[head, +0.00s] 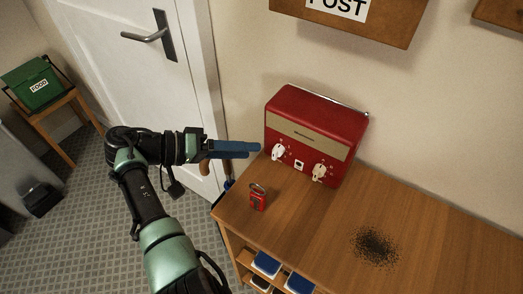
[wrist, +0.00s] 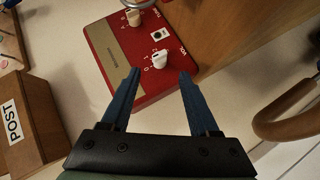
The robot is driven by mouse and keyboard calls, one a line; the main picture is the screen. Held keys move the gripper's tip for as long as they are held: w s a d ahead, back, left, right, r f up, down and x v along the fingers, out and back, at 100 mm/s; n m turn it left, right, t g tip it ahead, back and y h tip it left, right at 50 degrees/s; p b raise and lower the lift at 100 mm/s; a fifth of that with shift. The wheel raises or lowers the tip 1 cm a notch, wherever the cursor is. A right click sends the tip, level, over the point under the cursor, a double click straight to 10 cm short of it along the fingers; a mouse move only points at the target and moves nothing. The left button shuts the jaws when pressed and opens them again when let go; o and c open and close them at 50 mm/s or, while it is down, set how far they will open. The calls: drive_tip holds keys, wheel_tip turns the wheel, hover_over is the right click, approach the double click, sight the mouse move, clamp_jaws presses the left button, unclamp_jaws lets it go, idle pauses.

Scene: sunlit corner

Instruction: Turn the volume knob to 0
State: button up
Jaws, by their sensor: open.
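A red radio (head: 310,125) with a tan front band stands on the wooden cabinet (head: 310,225) against the wall. Its white left knob (head: 278,152) also shows in the wrist view (wrist: 160,60), beside lettering that seems to read VOL. Its pointer setting is too small to read. A cream second knob (head: 319,172) sits to the right. My gripper (head: 258,148) is open and empty, its blue fingers pointing at the white knob. In the wrist view, the knob appears just beyond the gap between the fingertips (wrist: 160,74); I see no contact.
A small red object with a ring (head: 257,198) lies on the cabinet in front of the radio. A dark speckled patch (head: 374,245) marks the right side of the top. A POST box (head: 345,22) hangs above. A curved wooden handle (wrist: 290,115) is at the wrist view's right.

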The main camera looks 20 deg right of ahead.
drive_tip(key=v, duration=0.6)
drive_tip(key=shift+a+b, duration=0.35)
drive_tip(key=shift+b, duration=0.1)
